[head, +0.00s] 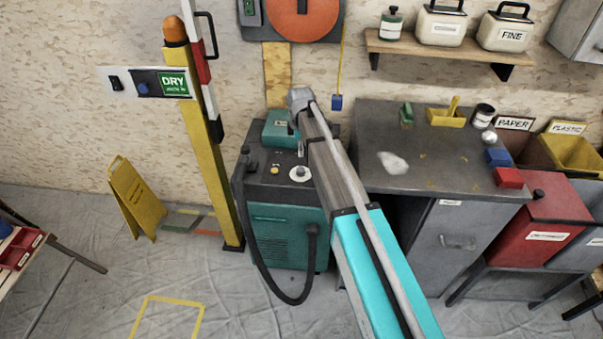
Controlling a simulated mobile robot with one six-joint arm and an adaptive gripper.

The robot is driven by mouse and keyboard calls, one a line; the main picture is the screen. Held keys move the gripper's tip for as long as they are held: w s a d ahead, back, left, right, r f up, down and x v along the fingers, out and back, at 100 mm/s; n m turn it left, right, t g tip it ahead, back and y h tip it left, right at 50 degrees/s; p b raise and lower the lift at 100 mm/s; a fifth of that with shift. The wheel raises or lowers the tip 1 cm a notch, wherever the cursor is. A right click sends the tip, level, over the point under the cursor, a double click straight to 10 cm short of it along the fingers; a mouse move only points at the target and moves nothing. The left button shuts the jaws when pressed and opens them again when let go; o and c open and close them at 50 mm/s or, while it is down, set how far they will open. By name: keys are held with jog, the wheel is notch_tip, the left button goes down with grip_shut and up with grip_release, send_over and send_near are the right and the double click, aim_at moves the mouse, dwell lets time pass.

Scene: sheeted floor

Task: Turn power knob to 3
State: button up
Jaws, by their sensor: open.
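The teal and dark grey machine (288,232) stands on the floor against the wall, left of the workbench. On its dark top is a round pale knob (299,174) with a small raised centre. I take it for the power knob; its markings are too small to read, so its setting cannot be told. My arm reaches in from the lower right, across the machine's right side. My gripper (299,143) shows only in part beside the arm link, above the back of the machine's top. It is open, and appears apart from the knob.
A black hose (262,270) loops down the machine's front. A yellow post (206,150) stands close on its left, and a yellow floor sign (137,198) farther left. The grey workbench (440,175) with small items is close on the right. The floor in front is mostly clear.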

aim_at(301, 169)
jog(key=shift+f+b, duration=5.15)
jog(key=shift+f, duration=0.3)
jog(key=c, duration=1.1)
jog(key=shift+d, duration=0.1)
grip_shut()
